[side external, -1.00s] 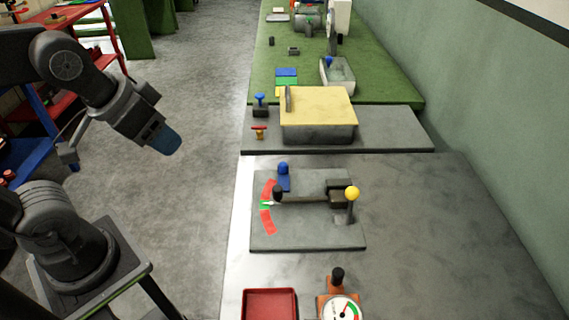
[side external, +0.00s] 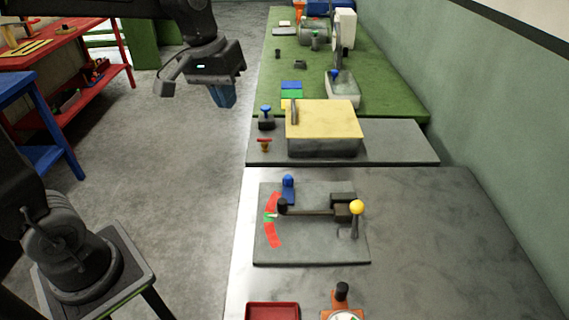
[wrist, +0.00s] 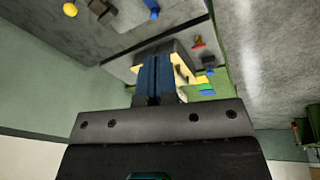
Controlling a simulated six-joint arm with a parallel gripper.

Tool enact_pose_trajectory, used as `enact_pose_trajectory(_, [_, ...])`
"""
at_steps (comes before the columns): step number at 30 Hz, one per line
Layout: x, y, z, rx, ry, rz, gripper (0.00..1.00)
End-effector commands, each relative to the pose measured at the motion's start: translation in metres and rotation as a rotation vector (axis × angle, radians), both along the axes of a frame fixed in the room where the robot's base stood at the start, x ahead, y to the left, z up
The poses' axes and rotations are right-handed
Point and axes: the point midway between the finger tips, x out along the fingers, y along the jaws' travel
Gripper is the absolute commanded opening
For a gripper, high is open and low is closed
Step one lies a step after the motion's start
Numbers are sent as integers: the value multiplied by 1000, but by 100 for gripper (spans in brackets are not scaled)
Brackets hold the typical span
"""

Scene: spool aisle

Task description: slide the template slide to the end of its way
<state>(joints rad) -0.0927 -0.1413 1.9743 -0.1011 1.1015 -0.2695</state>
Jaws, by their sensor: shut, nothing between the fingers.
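I cannot tell for certain which part is the template slide. A grey plate (side external: 310,250) on the near bench carries a bar with a black knob (side external: 282,205) at its left end, beside a red and green arc (side external: 273,222). A blue knob (side external: 288,183) and a lever with a yellow ball (side external: 357,207) are on the same plate. Beyond it stands a grey box with a yellow top (side external: 330,120) and an upright grey bar at its left. My gripper (side external: 223,97) is shut and empty, in the air left of the benches. Its blue fingers (wrist: 155,78) partly cover the yellow-topped box in the wrist view.
A blue-topped knob (side external: 266,111) and a red-handled valve (side external: 264,143) stand left of the box. A red tray (side external: 273,311) and an orange gauge stand (side external: 340,300) are at the near edge. A green bench (side external: 390,95) with several items lies beyond. The wall bounds the right.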

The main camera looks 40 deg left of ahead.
Motion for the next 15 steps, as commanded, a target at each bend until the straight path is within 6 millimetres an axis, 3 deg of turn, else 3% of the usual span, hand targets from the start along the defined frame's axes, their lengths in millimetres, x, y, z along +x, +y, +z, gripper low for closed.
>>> enact_pose_trajectory(1, [16, 4, -4, -17, 34, 35, 0])
enact_pose_trajectory(8, [79, 20, -28, -93, 163, 191, 0])
enact_pose_trajectory(15, [136, 40, -72, -163, 300, 354, 0])
